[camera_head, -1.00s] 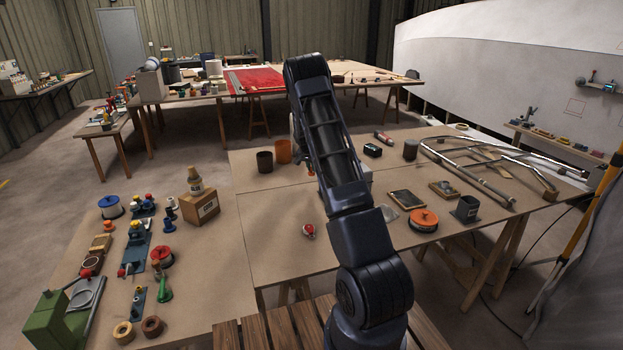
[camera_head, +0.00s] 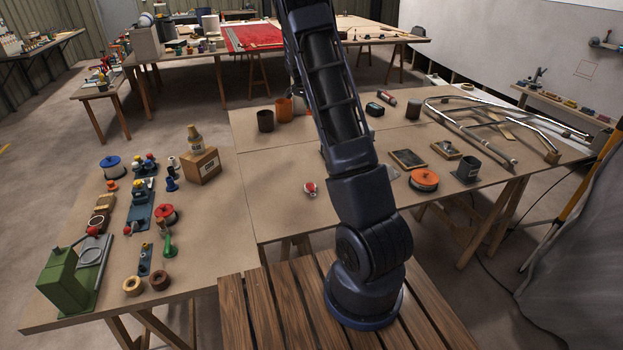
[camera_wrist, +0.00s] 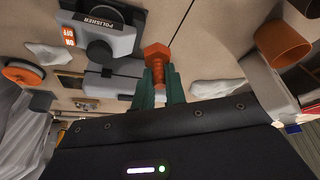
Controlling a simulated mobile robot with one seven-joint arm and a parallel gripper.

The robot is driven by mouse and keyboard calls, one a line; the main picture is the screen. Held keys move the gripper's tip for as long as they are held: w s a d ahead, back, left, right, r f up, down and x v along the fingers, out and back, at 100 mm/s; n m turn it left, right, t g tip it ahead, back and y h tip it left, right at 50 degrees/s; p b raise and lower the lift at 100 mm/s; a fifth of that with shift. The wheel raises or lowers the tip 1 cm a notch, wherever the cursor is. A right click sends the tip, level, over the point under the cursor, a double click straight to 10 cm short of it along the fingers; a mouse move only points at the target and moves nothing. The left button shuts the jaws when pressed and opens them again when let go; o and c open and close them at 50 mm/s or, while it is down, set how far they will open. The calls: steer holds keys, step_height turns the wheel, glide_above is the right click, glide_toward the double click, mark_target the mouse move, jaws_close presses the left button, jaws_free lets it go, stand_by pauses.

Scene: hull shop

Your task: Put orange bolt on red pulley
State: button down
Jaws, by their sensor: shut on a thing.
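An orange bolt (camera_wrist: 157,58) with a hexagonal head is held between the green fingertips of my gripper (camera_wrist: 158,88) in the wrist view. The head faces the camera and the threaded shank runs down between the fingers.
A grey polisher (camera_wrist: 105,35) lies below my gripper. An orange cup (camera_wrist: 283,45) stands to its right. A box with a bottle (camera_head: 201,166), a green machine (camera_head: 68,279) and a blue-topped spool (camera_head: 111,165) crowd the left bench.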

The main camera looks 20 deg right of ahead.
steer(key=s+a+r+m+g, duration=0.1)
steer(key=s+a+m+g, duration=0.2)
steer(key=s, duration=0.4)
steer(key=s+a+r+m, duration=0.1)
steer(key=s+a+m, duration=0.25)
steer(key=s, duration=0.35)
steer(key=m+g, duration=0.3)
steer(key=m, duration=0.6)
glide_above(312, 187)
steer(key=shift+y, duration=0.3)
step_height(312, 187, down, 20)
steer(key=shift+s+a+r, duration=0.1)
steer(key=shift+a+r, duration=0.05)
steer(key=shift+r, duration=0.1)
steer(key=shift+f, duration=0.1)
steer(key=c, duration=1.4)
jaws_free()
steer(key=shift+c, duration=0.2)
